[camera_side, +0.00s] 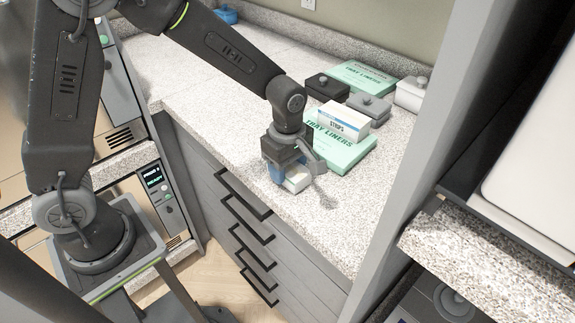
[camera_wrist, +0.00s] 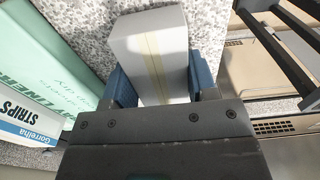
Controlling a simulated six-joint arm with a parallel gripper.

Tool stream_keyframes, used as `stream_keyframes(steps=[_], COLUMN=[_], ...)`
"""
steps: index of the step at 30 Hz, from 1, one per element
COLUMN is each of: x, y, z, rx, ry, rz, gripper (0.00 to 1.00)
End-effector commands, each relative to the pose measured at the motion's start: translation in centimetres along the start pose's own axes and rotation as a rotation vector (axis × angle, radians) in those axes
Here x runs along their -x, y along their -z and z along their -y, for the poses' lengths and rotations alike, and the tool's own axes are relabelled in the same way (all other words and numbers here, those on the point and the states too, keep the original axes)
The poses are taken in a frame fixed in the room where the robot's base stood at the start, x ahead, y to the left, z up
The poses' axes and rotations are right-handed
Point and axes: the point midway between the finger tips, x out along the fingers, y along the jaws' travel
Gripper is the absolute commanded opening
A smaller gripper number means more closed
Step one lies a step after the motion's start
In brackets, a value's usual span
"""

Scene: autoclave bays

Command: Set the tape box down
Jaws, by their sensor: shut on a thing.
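The tape box (camera_wrist: 152,58) is a white box with a pale yellow stripe. My gripper (camera_wrist: 160,85) is shut on it, with a blue finger on each side of the box in the wrist view. In the side view, the tape box (camera_side: 297,180) shows at the lower end of my gripper (camera_side: 285,175), low over the front part of the speckled counter (camera_side: 240,75). I cannot tell whether the underside of the box touches the counter.
A green tray liners box (camera_side: 345,155) with a white and blue strips box (camera_side: 343,122) on it lies just behind my gripper. Another green box (camera_side: 362,77), dark (camera_side: 327,86), grey (camera_side: 369,108) and white (camera_side: 410,93) lidded containers stand further back. Drawers with black handles (camera_side: 247,203) lie below the counter edge.

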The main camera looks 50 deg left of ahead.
Motion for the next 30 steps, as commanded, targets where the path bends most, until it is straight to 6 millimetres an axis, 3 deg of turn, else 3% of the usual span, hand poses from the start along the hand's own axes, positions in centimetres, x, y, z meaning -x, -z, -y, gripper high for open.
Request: stream_keyframes(steps=[6,7,14,23,30], x=[-0.3,-0.3,-0.3,0.1,3.6], y=[0.0,0.0,0.0,0.0,0.0], z=[0.0,0.0,0.0,0.0,-0.1], rx=[0.000,0.000,0.000,0.000,0.000], ry=[0.001,0.001,0.001,-0.001,-0.006], rz=[0.000,0.000,0.000,0.000,0.001], gripper=[0.30,0.55,0.77,0.78,0.78])
